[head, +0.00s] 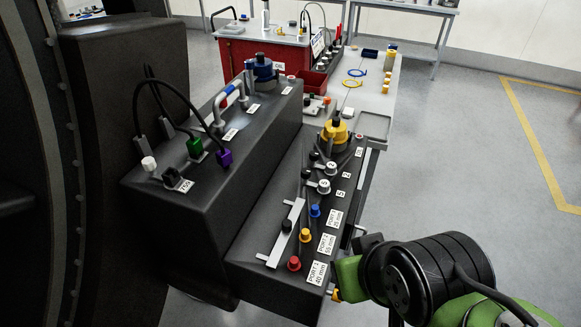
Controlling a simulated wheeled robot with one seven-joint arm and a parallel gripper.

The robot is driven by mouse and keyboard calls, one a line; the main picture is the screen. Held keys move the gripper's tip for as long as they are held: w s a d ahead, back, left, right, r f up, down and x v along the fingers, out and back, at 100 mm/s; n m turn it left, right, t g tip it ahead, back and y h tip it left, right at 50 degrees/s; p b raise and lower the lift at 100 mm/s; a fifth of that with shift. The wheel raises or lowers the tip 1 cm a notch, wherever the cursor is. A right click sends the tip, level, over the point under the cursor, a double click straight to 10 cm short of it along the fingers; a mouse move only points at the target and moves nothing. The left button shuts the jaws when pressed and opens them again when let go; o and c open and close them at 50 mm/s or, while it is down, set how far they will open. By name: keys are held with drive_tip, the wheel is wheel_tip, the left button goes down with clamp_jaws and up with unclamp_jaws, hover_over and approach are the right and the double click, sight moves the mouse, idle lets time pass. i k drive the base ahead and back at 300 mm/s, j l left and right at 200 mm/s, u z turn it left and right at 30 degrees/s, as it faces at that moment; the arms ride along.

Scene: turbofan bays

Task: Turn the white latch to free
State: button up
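I cannot tell for sure which part is the white latch. A small white knob (148,163) stands at the left end of the upper dark panel (270,108). Two round white numbered caps (324,186) sit beside short pale levers on the lower dark panel (262,215). My arm comes in from the lower right. Its green end, with my gripper (338,294), is low beside the lower panel's front right edge, apart from these parts. The fingers are mostly hidden.
Red, yellow and blue knobs (315,211) and a yellow round fitting (335,131) stand up from the lower panel. Black cables (180,95) arch over green and purple plugs. A red cabinet and grey bench (370,100) stand behind. Floor on the right is clear.

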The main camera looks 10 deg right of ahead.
sight(149, 165)
drive_tip(key=i+j+u, duration=0.15)
drive_tip(key=u, duration=0.3)
drive_tip(key=i+j+u, duration=0.15)
drive_tip(key=j+u, duration=0.15)
drive_tip(key=u, duration=0.15)
drive_tip(key=i+j+u, duration=0.15)
drive_tip(key=u, duration=0.35)
drive_tip(key=i+u, duration=0.25)
drive_tip(key=u, duration=0.2)
